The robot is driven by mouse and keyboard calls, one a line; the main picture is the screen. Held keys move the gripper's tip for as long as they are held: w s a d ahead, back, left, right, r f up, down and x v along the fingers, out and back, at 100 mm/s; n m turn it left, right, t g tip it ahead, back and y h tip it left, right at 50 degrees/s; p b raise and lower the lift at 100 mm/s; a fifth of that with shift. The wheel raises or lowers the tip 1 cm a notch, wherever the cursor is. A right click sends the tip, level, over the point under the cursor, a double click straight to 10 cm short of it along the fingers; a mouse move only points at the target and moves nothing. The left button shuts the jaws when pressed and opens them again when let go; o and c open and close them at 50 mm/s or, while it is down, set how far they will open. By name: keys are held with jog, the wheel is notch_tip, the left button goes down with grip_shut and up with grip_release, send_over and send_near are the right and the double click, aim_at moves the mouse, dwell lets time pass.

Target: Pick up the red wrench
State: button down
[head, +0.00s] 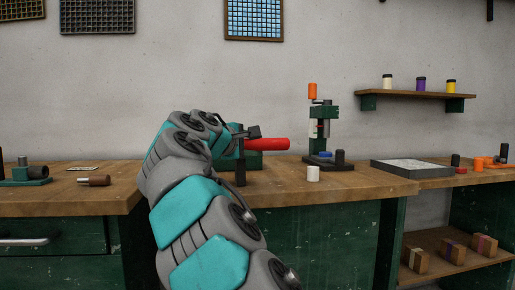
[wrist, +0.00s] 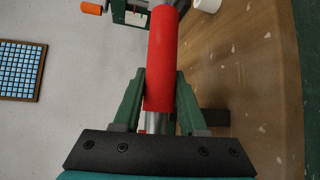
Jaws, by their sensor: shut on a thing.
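The red wrench (head: 266,144) shows in the head view as a red cylinder pointing right, just above the back bench. In the wrist view its red handle (wrist: 163,55) runs away from the palm, with grey metal at its near end. My gripper (wrist: 161,78) has its green fingers on both sides of the handle and is shut on it. In the head view my arm hides most of the gripper and the wrench's left end. I cannot tell whether the wrench touches the green block behind it.
The wooden bench (head: 340,184) carries a green press (head: 322,130) with an orange handle, a white cylinder (head: 313,173) and a grey slab (head: 410,168). A wall shelf (head: 415,95) holds three small jars. At left lie a green tool (head: 25,174) and a brown-handled piece (head: 94,181).

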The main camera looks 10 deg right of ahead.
jog(key=s+a+r, duration=0.1)
jog(key=s+a, duration=0.3)
jog(key=s, duration=0.6)
jog(key=shift+a, duration=0.35)
jog(key=shift+r, duration=0.2)
notch_tip(320, 180, up, 3)
jog(key=p, duration=0.2)
jog(key=shift+p, duration=0.4)
jog(key=shift+s, duration=0.1)
